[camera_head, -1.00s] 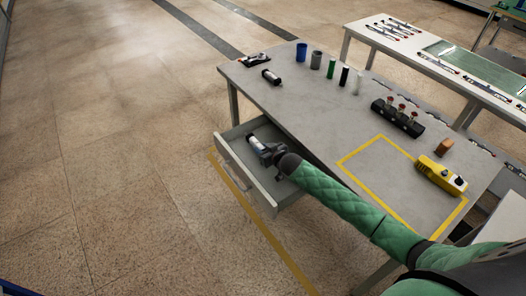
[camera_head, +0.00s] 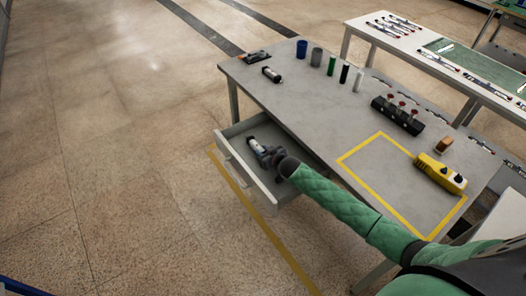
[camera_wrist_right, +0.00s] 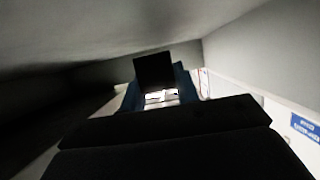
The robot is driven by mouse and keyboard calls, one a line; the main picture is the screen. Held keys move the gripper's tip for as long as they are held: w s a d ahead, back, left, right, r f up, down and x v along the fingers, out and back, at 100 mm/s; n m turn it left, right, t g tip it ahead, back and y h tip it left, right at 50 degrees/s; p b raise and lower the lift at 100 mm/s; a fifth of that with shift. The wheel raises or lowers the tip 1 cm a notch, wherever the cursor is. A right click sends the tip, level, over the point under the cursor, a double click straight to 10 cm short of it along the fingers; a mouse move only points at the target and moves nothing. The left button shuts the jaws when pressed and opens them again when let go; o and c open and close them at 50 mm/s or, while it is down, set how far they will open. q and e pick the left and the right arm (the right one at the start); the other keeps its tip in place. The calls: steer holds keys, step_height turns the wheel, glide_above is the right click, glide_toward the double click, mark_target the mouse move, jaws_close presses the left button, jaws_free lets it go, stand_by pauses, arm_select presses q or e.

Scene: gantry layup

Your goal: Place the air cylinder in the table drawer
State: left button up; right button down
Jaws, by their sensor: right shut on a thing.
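The table drawer (camera_head: 283,193) is pulled out from the front of the grey table (camera_head: 290,110). My right gripper (camera_head: 262,148) reaches down into the drawer and is shut on an air cylinder (camera_head: 254,142), a white body with a dark end. The cylinder is inside the drawer walls; I cannot tell whether it touches the drawer floor. The right wrist view is dark, with the gripper (camera_wrist_right: 158,95) in the middle and drawer walls around it. Another similar cylinder (camera_head: 272,75) lies on the tabletop at the back left. My left gripper is not in view.
Several upright cylinders, including a blue cup (camera_head: 302,49), stand along the table's far edge. A black rack with red-topped parts (camera_head: 397,115), a brown block (camera_head: 443,145) and a yellow device (camera_head: 440,174) are to the right.

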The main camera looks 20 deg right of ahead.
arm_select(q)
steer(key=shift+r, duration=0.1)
arm_select(e)
steer(key=c, duration=1)
jaws_free()
steer(key=shift+c, duration=0.2)
steer(key=shift+r, duration=0.45)
steer(key=shift+r+p, duration=0.2)
steer(key=shift+p, duration=0.1)
steer(key=shift+s+d, duration=0.15)
steer(key=shift+s, duration=0.2)
steer(key=shift+s+d+r+b, duration=0.2)
steer(key=shift+s+b, duration=0.3)
steer(key=shift+s, duration=0.15)
steer(key=b+v, duration=0.1)
steer(key=v, duration=0.3)
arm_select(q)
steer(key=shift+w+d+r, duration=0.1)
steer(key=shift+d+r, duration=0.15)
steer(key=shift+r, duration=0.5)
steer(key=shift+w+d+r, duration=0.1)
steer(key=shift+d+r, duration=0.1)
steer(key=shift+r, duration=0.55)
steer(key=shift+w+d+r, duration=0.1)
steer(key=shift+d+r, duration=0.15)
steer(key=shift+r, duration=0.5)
arm_select(e)
steer(key=shift+s+d+r, duration=0.15)
steer(key=shift+s+r, duration=0.3)
steer(key=shift+s, duration=0.05)
